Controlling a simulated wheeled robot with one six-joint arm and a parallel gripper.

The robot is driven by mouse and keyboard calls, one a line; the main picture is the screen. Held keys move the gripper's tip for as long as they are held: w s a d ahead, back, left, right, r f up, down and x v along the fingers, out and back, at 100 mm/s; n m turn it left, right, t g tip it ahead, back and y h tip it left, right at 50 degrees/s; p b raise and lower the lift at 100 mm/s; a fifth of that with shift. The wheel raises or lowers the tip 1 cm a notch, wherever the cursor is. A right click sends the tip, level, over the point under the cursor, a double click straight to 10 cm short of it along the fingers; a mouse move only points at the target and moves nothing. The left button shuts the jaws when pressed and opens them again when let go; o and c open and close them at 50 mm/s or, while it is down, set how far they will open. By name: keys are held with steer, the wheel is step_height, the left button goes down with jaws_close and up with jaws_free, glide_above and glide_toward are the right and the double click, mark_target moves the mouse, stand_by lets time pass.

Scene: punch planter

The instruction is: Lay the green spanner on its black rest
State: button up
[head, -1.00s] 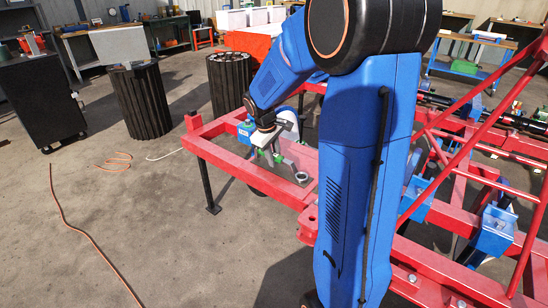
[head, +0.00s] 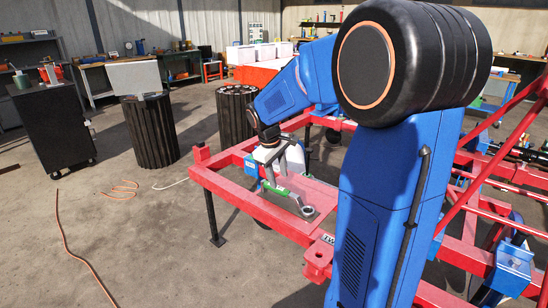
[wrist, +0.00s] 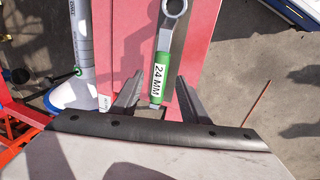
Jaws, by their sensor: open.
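The spanner has a grey steel shaft, a ring end and a green band (wrist: 161,70) marked "24 MM". In the head view the spanner (head: 289,195) is at the red frame's near corner, its ring end to the lower right. My gripper (head: 266,183) is over the spanner's other end. In the wrist view my gripper (wrist: 156,92) is open, one finger on each side of the spanner's lower end, with gaps visible. A dark strip (wrist: 181,45) shows beside and under the spanner; I cannot tell whether it is the black rest or a shadow.
The red frame (head: 240,197) stands on legs on the concrete floor. A white cylindrical part (wrist: 81,45) lies left of the spanner in the wrist view. Black ribbed bins (head: 150,133) and a dark cabinet (head: 50,128) stand farther back. The floor at left is mostly clear, with hoses (head: 75,245).

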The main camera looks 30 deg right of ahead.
steer(key=w+v, duration=0.1)
steer(key=v, duration=0.7)
steer(key=s+a+f+m+t+y, duration=0.1)
steer(key=s+a, duration=0.3)
steer(key=s, duration=0.5)
steer(key=s+a+f+m+t+y, duration=0.1)
steer(key=s+a, duration=0.3)
steer(key=s, duration=0.6)
steer(key=s+a+f+m+t, duration=0.1)
steer(key=s+a+f+m, duration=0.1)
steer(key=s, duration=0.8)
steer(key=shift+s+a+f+t+y, duration=0.15)
steer(key=shift+a+f+t+y, duration=0.3)
steer(key=shift+a, duration=0.7)
